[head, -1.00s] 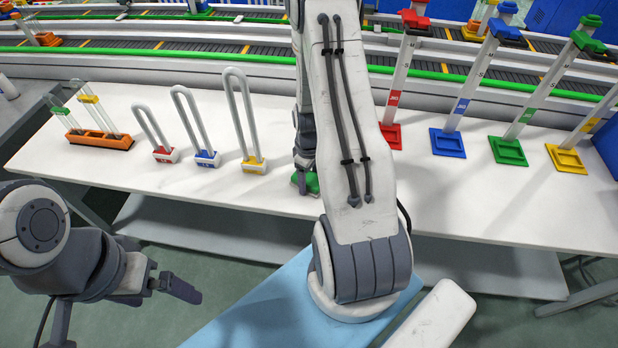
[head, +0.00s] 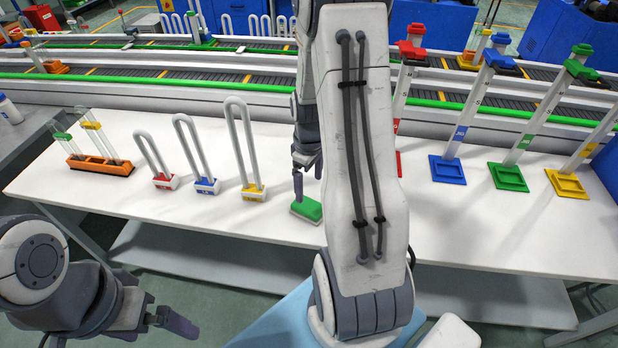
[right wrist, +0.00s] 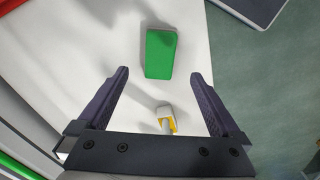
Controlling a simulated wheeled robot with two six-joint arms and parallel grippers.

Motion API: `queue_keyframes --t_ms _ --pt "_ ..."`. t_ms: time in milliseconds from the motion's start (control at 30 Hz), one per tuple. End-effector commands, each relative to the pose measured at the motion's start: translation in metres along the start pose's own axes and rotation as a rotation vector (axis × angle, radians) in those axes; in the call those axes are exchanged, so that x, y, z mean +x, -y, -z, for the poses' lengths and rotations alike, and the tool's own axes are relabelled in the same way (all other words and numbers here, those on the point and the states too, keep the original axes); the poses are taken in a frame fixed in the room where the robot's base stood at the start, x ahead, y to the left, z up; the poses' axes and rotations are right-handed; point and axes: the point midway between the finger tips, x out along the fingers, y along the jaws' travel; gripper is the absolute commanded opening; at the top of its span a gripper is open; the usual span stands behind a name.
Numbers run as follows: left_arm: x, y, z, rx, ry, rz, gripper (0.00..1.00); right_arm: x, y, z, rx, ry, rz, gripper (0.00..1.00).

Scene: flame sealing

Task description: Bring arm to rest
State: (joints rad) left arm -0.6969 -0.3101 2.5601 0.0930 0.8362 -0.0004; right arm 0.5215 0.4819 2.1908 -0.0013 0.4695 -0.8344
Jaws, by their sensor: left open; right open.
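My right gripper (head: 308,182) is open and empty over the white table, just above a green block (head: 306,209). In the right wrist view, the green block (right wrist: 160,55) lies on the table beyond the open fingers (right wrist: 160,76), with nothing between them. My right arm covers part of the head view and hides the middle of the table. My left gripper (head: 172,322) is low at the front left, apart from the table, and holds nothing visible.
White loops on red (head: 165,182), blue (head: 207,187) and yellow (head: 253,192) bases stand left of the block. An orange rack (head: 100,166) with tubes is further left. Tall holders with blue (head: 447,170), green (head: 508,177) and yellow (head: 567,184) bases stand right. A conveyor (head: 200,68) runs behind.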

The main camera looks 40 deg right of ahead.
Motion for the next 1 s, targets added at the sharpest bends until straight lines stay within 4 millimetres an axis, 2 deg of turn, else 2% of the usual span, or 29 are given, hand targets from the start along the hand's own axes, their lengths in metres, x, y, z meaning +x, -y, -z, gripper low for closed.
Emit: queue_keyframes --t_ms 100,200,567,767,1000 --pt "0.001 0.000 0.000 0.000 0.000 0.000 1.00 -0.013 -0.001 0.001 0.000 -0.002 -0.002 1.00" --pt "0.001 0.000 0.000 0.000 0.000 0.000 1.00 -0.018 0.000 0.000 0.000 -0.001 -0.001 1.00" --pt "0.001 0.000 0.000 0.000 0.000 0.000 1.00 -0.019 0.000 0.000 0.000 0.000 0.000 1.00" --pt "0.000 0.000 0.000 0.000 0.000 0.000 1.00 -0.001 0.001 -0.001 0.000 0.004 0.005 1.00" --pt "-0.004 0.000 0.000 0.000 0.000 0.000 1.00 0.044 0.001 -0.001 0.000 0.005 0.006 1.00"
